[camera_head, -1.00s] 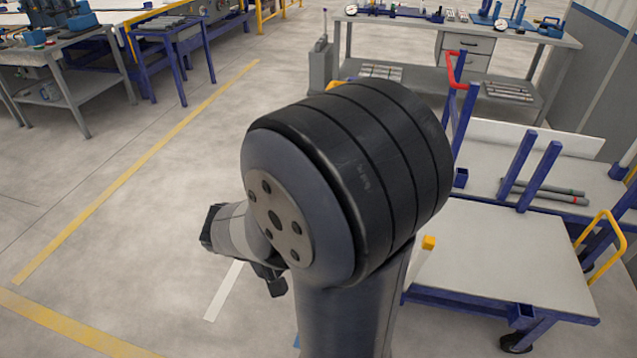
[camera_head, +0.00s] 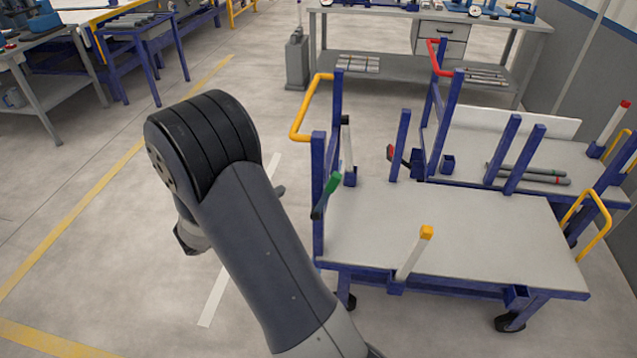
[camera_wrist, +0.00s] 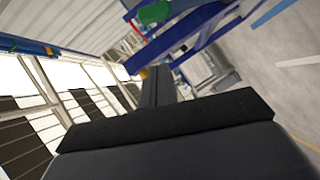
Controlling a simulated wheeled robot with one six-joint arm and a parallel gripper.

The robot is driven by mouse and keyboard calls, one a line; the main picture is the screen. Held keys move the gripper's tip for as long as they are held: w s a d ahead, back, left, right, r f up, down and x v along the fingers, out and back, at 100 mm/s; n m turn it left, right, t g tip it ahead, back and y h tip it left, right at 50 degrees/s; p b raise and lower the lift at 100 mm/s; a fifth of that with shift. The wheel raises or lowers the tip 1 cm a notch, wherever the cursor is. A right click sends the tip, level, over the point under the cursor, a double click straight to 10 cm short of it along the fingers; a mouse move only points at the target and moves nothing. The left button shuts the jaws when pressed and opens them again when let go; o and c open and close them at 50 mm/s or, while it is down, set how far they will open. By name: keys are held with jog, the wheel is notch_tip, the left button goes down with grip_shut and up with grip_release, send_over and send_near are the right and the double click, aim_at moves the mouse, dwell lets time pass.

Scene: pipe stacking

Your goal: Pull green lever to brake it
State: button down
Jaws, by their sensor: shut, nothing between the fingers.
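The green lever (camera_head: 331,186) is on the left post of the near blue cart (camera_head: 440,232). Its green handle tilts up to the right from a dark lower end. The green handle also shows at the top of the wrist view (camera_wrist: 154,12), beyond my gripper. My gripper (camera_wrist: 155,75) is shut and empty, pointing toward the blue frame and apart from the lever. In the head view my arm is left of the cart and hides most of the gripper.
A yellow handle (camera_head: 312,108) rises at the cart's left end. A white post with a yellow cap (camera_head: 413,255) stands at its front edge. A second cart with a red handle (camera_head: 438,56) is behind. Open floor lies left of the cart.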

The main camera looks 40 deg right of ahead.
jog(key=shift+d, duration=0.15)
jog(key=p, duration=0.3)
send_over(326, 195)
jog(key=v, duration=0.2)
jog(key=shift+f, duration=1.85)
jog(key=shift+w, duration=0.4)
jog(key=shift+f+b, duration=0.1)
jog(key=shift+b, duration=0.45)
